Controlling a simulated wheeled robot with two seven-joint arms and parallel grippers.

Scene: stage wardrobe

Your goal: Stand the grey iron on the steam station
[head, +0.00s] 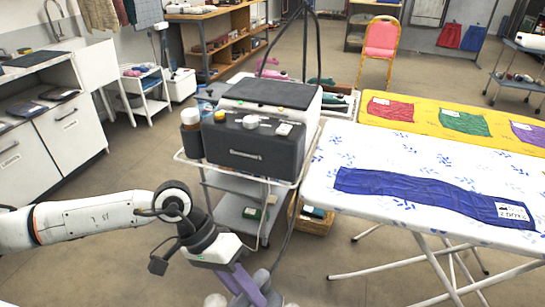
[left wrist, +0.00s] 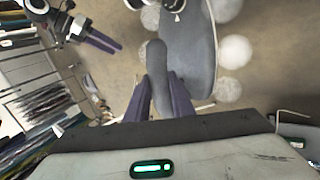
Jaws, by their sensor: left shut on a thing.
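The steam station (head: 253,148) is a dark grey and pale box with a flat dark top pad (head: 270,92), knobs and a front handle. It stands on a white trolley; the top pad looks empty. My left gripper (head: 258,290) is low in front of the trolley, below the station's level. In the left wrist view its purple fingers (left wrist: 158,95) are shut on the grey iron (left wrist: 157,62), of which a rounded grey part shows between them.
A dark hose hangs from the station toward my left gripper. An ironing board (head: 335,200) with a blue cloth (head: 420,196) is close on the right. Open floor (head: 130,165) lies left of the trolley.

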